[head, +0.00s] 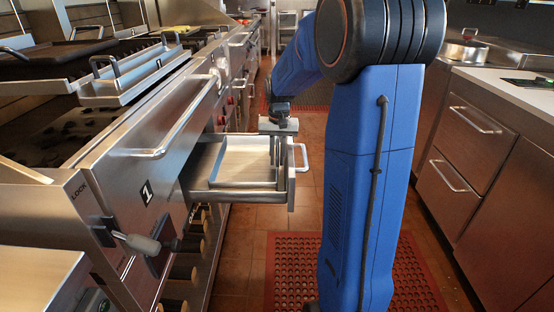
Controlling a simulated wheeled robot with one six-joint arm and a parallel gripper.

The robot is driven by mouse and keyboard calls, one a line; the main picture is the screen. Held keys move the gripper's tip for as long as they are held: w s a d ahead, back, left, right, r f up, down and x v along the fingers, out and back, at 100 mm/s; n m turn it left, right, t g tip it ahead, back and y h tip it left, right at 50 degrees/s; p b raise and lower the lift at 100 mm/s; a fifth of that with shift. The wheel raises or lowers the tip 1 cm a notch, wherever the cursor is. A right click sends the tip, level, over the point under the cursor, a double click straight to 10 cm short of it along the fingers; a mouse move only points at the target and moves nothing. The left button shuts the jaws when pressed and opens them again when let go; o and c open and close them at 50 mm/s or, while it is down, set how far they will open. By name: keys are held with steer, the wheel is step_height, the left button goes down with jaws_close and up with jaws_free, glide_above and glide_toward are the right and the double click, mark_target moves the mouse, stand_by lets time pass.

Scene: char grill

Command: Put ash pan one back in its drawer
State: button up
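A metal drawer (286,190) is pulled out from the grill front, beside the black label with a white 1. Its handle (302,158) is on the right. A shallow, pale-bottomed pan (245,160), which looks like ash pan one, is inside the drawer's outline. I cannot tell whether it rests fully on the drawer floor. My gripper (278,128) is over the pan's far right corner, near the drawer front. Its fingers are small and partly hidden, so I cannot tell whether they are open or hold the pan's rim.
The grill (110,140) runs along the left, with a long bar handle (175,125) above the drawer and a lever (140,243) in front. A counter with drawers (470,150) stands at the right. The tiled aisle holds red perforated mats (290,262). My blue arm hides part of the aisle.

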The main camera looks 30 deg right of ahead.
steer(key=r, duration=1.1)
steer(key=shift+s+d, duration=0.1)
steer(key=shift+d, duration=0.1)
steer(key=shift+r, duration=0.2)
steer(key=shift+s+a+r, duration=0.15)
steer(key=shift+r, duration=0.05)
steer(key=s+a+n+t, duration=0.2)
steer(key=s+a, duration=0.5)
steer(key=s, duration=0.3)
steer(key=s+a+n+t, duration=0.1)
steer(key=s+a+n, duration=0.2)
steer(key=s+a, duration=0.55)
steer(key=s+a+f+n+t, duration=0.1)
steer(key=s+f, duration=0.4)
steer(key=s, duration=0.5)
steer(key=shift+s+a+f+n+t, duration=0.2)
steer(key=shift+a+f+n+t, duration=0.1)
steer(key=shift+f+n, duration=0.1)
steer(key=shift+r, duration=0.1)
